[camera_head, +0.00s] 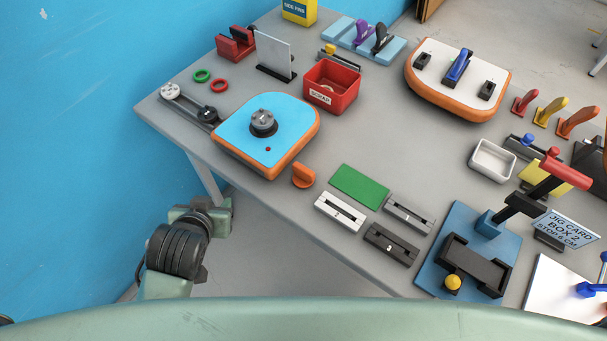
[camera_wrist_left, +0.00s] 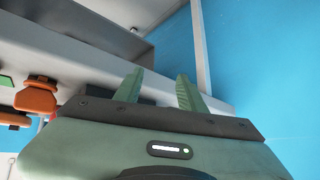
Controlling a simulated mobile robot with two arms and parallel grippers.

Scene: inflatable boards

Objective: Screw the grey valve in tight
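The grey valve (camera_head: 263,120) sits in a dark ring on the blue top of an orange-edged inflatable board (camera_head: 290,112) at the table's left. I cannot tell how deep its thread sits. My left gripper (camera_head: 222,212) is low, off the table's front edge, in front of the board and apart from it. In the left wrist view, its two green fingers (camera_wrist_left: 158,84) are apart with nothing between them. My right gripper is not in view.
An orange knob (camera_head: 303,176) stands near the table's front edge. A red bin (camera_head: 332,87) is behind the board. A black bar with round ends (camera_head: 188,103) lies left of it. Slotted blocks (camera_head: 340,212) and a green pad (camera_head: 359,186) are to the right. A blue wall (camera_head: 80,120) bounds the left.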

